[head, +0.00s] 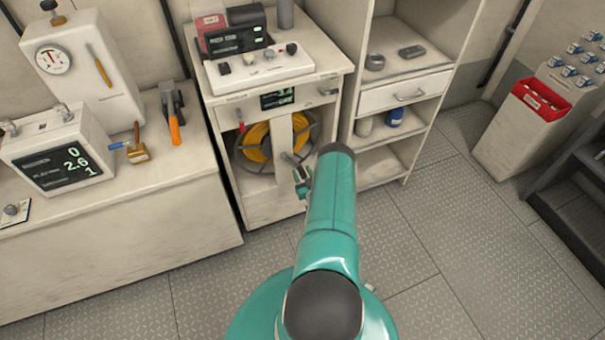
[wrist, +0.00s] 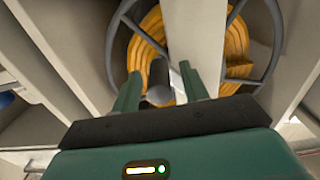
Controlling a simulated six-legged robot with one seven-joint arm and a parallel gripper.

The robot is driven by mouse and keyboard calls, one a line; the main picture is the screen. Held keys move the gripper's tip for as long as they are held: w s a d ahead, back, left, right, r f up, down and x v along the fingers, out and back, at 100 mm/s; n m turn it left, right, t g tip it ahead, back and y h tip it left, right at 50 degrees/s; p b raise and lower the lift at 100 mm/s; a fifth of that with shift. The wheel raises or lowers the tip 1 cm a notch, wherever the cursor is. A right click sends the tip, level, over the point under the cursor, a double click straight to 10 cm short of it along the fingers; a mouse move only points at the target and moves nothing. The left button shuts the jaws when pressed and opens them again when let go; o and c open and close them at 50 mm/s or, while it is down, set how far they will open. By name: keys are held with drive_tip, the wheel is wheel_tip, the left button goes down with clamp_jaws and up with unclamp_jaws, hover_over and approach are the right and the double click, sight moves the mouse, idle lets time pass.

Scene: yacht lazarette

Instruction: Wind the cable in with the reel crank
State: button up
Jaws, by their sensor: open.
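The reel (head: 240,150) sits inside the open bay of the middle cabinet, wound with yellow cable (head: 259,141). In the wrist view the dark reel rim (wrist: 277,40) and the yellow cable (wrist: 148,50) show behind a pale upright post (wrist: 198,35). A dark grey cylindrical knob (wrist: 158,96), which looks like the crank grip, shows between my fingers. My gripper (wrist: 160,88) is open, with one green finger on each side of that knob; I cannot tell whether they touch it. In the head view my gripper (head: 301,178) is in front of the reel bay, partly hidden by my arm.
The cabinet (head: 270,208) has a small display (head: 277,98) above the bay. Shelves with a drawer (head: 404,93) stand to the right. A bench (head: 110,235) with tools and a scale stands left. The patterned floor (head: 450,230) is clear at right.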

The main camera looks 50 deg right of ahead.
drive_tip(key=shift+w, duration=0.15)
drive_tip(key=shift+d, duration=0.1)
clamp_jaws()
drive_tip(key=shift+f, duration=0.1)
drive_tip(key=w+a+m, duration=0.1)
drive_tip(key=a+m, duration=0.1)
drive_tip(key=m, duration=0.1)
drive_tip(key=w+a+m, duration=0.2)
drive_tip(key=a+m, duration=0.1)
drive_tip(key=m, duration=0.1)
drive_tip(key=w+a+f+m, duration=0.1)
drive_tip(key=a+m, duration=0.1)
drive_tip(key=m, duration=0.2)
drive_tip(key=shift+w+a, duration=0.15)
drive_tip(key=shift+w, duration=0.05)
drive_tip(key=w+a+r+m, duration=0.3)
drive_tip(key=a+r+m, duration=0.2)
drive_tip(key=m, duration=0.6)
drive_tip(key=shift+r, duration=0.65)
